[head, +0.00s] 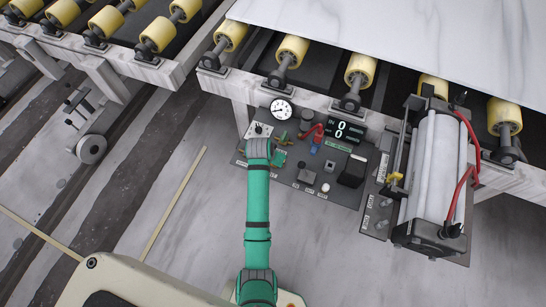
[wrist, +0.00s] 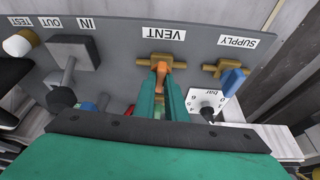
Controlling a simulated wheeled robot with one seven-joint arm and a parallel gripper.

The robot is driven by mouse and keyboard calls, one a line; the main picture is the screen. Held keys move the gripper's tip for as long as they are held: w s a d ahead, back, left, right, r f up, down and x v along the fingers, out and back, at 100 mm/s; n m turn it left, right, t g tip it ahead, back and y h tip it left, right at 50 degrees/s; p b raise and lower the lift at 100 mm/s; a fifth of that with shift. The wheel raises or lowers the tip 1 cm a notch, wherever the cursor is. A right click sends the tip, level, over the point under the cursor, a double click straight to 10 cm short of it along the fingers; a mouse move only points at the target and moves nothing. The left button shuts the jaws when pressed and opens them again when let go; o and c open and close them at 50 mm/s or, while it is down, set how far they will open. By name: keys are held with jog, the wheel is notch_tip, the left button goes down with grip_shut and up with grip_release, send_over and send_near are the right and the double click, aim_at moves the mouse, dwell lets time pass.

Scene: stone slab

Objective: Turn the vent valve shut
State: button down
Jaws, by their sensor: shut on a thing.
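The vent valve (wrist: 146,62) sits on the grey panel (wrist: 120,50) under the VENT label in the wrist view. It has a brass body lying left to right and an orange handle (wrist: 161,72) that points down the picture, across the body. My gripper (wrist: 160,88) has its green fingers on either side of this handle and is shut on it.
Right of the vent valve stands the supply valve with a blue handle (wrist: 233,80), near a bar dial (wrist: 206,102). A selector block (wrist: 70,56) is on the left.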

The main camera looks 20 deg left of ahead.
jog(key=shift+n+y, duration=0.3)
jog(key=shift+n, duration=0.2)
jog(key=c, duration=1.8)
grip_release()
jog(key=shift+r, duration=0.1)
jog(key=v, duration=1)
jog(key=shift+s+r, duration=0.2)
jog(key=shift+r, duration=0.1)
